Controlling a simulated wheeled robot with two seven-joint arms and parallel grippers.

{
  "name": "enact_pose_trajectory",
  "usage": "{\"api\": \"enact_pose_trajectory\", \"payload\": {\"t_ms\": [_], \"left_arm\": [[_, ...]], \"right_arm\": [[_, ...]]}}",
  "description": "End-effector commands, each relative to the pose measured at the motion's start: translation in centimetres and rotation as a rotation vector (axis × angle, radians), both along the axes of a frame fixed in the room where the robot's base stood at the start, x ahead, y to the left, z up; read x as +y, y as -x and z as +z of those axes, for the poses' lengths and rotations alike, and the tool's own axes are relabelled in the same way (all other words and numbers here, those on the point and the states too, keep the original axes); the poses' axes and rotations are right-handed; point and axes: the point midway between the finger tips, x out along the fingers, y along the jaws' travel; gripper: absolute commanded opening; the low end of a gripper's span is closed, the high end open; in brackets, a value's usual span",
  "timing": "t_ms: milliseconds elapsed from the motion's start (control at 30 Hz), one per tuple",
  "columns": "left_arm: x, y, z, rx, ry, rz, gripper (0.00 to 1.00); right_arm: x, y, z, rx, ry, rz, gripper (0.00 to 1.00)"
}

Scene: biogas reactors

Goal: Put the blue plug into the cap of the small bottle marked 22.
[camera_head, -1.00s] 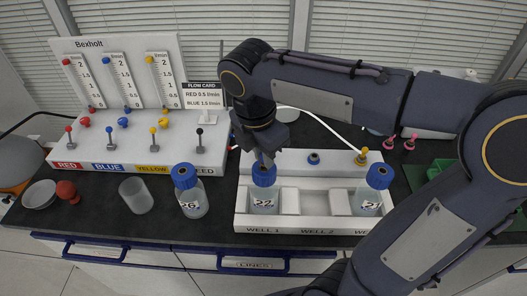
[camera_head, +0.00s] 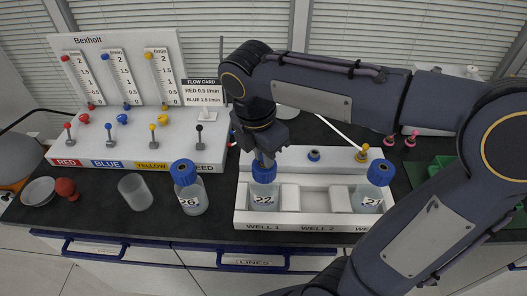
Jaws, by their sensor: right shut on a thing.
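The small bottle marked 22 (camera_head: 264,202) stands upright in the white rack over the WELL 1 label. Its blue cap (camera_head: 264,175) faces up. My right gripper (camera_head: 263,158) points down directly over this cap, with its fingertips at or just above the cap's top. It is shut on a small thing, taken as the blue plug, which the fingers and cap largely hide. I cannot tell whether the plug is in the cap's opening. My left gripper is not in view.
Bottle 26 (camera_head: 190,198) stands on the bench left of the rack (camera_head: 317,221). Another blue-capped bottle (camera_head: 372,197) stands at the rack's right, partly behind my arm. An empty beaker (camera_head: 135,192) and the flow panel (camera_head: 120,75) are further left.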

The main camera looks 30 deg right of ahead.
Motion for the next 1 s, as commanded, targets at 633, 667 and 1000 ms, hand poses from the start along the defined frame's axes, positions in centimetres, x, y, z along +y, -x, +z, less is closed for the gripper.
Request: {"api": "enact_pose_trajectory", "payload": {"t_ms": [633,667,1000], "left_arm": [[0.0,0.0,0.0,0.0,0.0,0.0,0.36],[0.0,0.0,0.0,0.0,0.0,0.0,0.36],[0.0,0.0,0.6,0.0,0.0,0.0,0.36]], "right_arm": [[0.0,0.0,0.0,0.0,0.0,0.0,0.41],[0.0,0.0,0.0,0.0,0.0,0.0,0.41],[0.6,0.1,4.3,-0.004,-0.001,0.001,0.41]]}}
